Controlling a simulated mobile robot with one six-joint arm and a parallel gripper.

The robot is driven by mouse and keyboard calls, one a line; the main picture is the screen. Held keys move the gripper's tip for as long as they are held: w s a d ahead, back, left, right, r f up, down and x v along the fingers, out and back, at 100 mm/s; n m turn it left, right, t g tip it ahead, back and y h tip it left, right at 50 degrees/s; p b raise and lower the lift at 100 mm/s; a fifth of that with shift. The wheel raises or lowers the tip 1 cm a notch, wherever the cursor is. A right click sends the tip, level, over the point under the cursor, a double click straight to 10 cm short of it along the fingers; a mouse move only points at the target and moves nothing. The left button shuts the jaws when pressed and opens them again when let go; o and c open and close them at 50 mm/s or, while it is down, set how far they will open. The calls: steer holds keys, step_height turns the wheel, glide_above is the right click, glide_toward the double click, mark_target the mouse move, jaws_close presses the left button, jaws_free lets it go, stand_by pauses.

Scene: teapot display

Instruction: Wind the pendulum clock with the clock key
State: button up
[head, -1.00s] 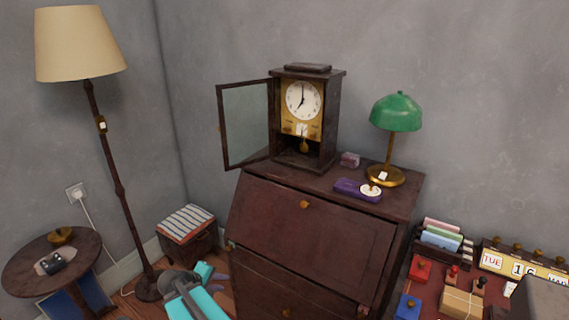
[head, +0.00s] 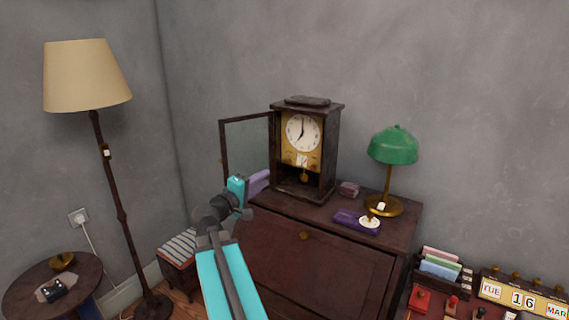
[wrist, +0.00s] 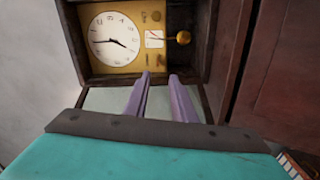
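The pendulum clock (head: 306,150) stands upright on the dark wooden desk, its glazed door (head: 247,150) swung open to the left. The wrist view shows its white dial (wrist: 113,43), brass plate, a small white card (wrist: 154,39) and the round brass pendulum bob (wrist: 183,38), all turned sideways. My gripper (wrist: 160,76) has two purple fingers, apart with nothing between them. In the head view my gripper (head: 261,181) is left of the clock case, by the open door's lower part. I cannot make out a clock key in either view.
On the desktop (head: 325,207) right of the clock are a small reddish box (head: 348,189), a purple object (head: 347,217) with a round white piece, and a green lamp (head: 393,147). A floor lamp (head: 88,77) stands left. The wall above the desk is clear.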

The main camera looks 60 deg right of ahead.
steer(key=shift+r, duration=0.25)
steer(key=shift+d, duration=0.15)
steer(key=p, duration=0.4)
glide_toward(288, 160)
steer(key=d, duration=0.5)
steer(key=shift+s+d+f, duration=0.15)
steer(key=shift+d, duration=0.85)
jaws_close()
